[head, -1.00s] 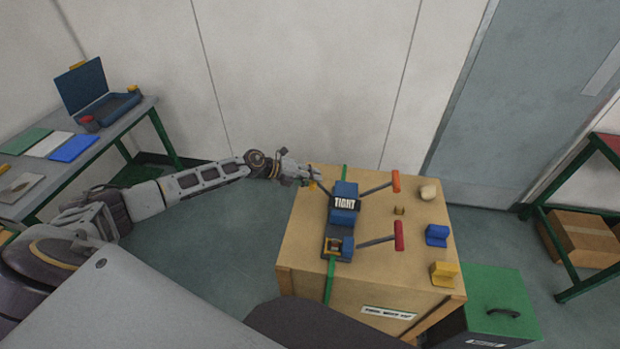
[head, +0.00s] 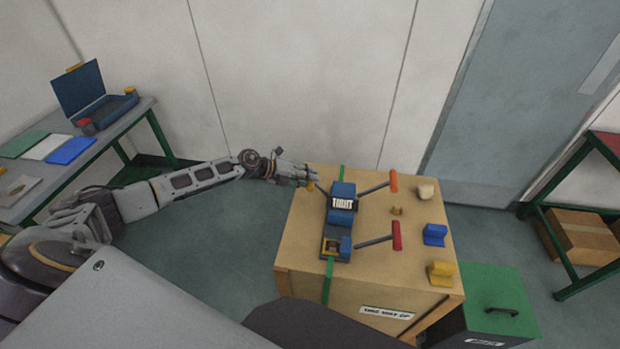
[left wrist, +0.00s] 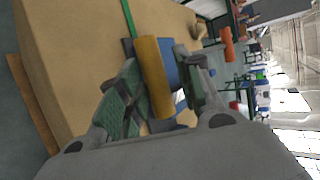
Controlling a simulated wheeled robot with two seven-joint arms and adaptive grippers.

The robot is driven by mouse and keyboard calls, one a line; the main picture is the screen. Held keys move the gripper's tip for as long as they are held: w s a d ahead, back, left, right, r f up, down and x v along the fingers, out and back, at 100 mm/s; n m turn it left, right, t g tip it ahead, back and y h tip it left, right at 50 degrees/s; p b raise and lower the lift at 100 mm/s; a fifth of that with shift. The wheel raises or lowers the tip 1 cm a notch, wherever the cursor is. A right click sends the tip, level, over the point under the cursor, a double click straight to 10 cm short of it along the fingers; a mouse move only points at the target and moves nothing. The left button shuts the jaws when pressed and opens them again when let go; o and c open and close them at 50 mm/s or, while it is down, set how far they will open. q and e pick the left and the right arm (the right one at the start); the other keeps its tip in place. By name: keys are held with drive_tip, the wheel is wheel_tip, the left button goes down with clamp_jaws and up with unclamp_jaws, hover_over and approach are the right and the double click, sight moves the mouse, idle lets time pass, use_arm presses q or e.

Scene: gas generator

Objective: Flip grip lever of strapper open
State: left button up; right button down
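The blue strapper (head: 342,218) with a "TIGHT" display sits on the wooden crate (head: 300,240), over a green strap. My left gripper (head: 312,176) is at this yellow handle. In the left wrist view, the yellow handle (left wrist: 151,75) lies between the green fingers of my left gripper (left wrist: 158,70), close to both. Whether they press on it is unclear. My right gripper is not in view.
Blue (head: 434,234) and yellow (head: 441,272) blocks and small pieces stand on the crate's right side. A green box (head: 495,290) is at lower right. A grey table (head: 100,140) with an open blue case is at left. The wall behind the crate is bare.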

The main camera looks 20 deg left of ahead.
use_arm(q)
drive_tip(key=v, duration=1.1)
idle(0.3)
drive_tip(key=shift+w, duration=0.1)
idle(0.5)
